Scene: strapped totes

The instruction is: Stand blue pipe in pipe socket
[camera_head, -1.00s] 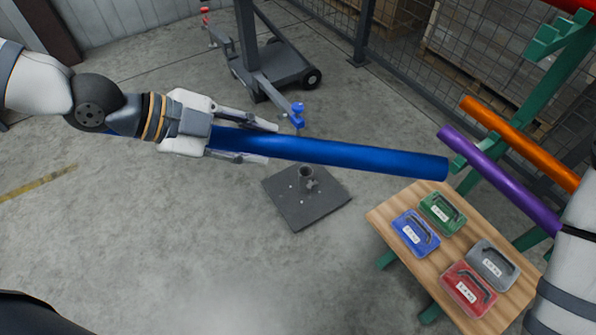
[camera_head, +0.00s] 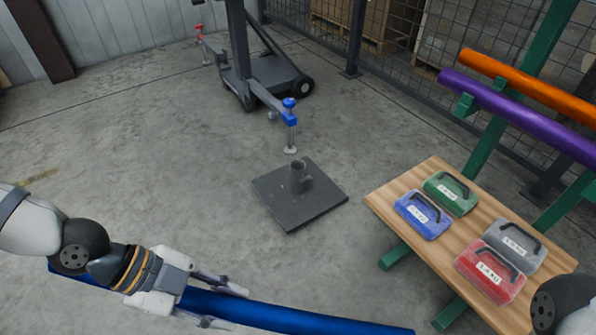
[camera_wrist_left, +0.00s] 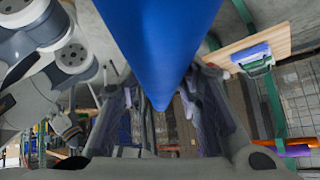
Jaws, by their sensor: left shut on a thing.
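The blue pipe (camera_head: 290,314) lies roughly level across the bottom of the head view. My left gripper (camera_head: 226,304) is shut on it, and it also fills the top middle of the left wrist view (camera_wrist_left: 160,40). The pipe socket (camera_head: 298,174) is a short upright grey tube on a dark square base plate (camera_head: 300,208) on the floor, beyond the pipe and apart from it. My right arm shows at the lower right edge of the head view, but its gripper is out of view.
A wooden table (camera_head: 411,206) at the right bears blue (camera_head: 422,215), green (camera_head: 450,193), red (camera_head: 490,272) and grey (camera_head: 515,247) cases. Purple (camera_head: 510,108) and orange (camera_head: 520,78) pipes rest on a green rack (camera_head: 490,140). A wheeled grey stand (camera_head: 262,82) with a blue-topped clamp stands behind the socket.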

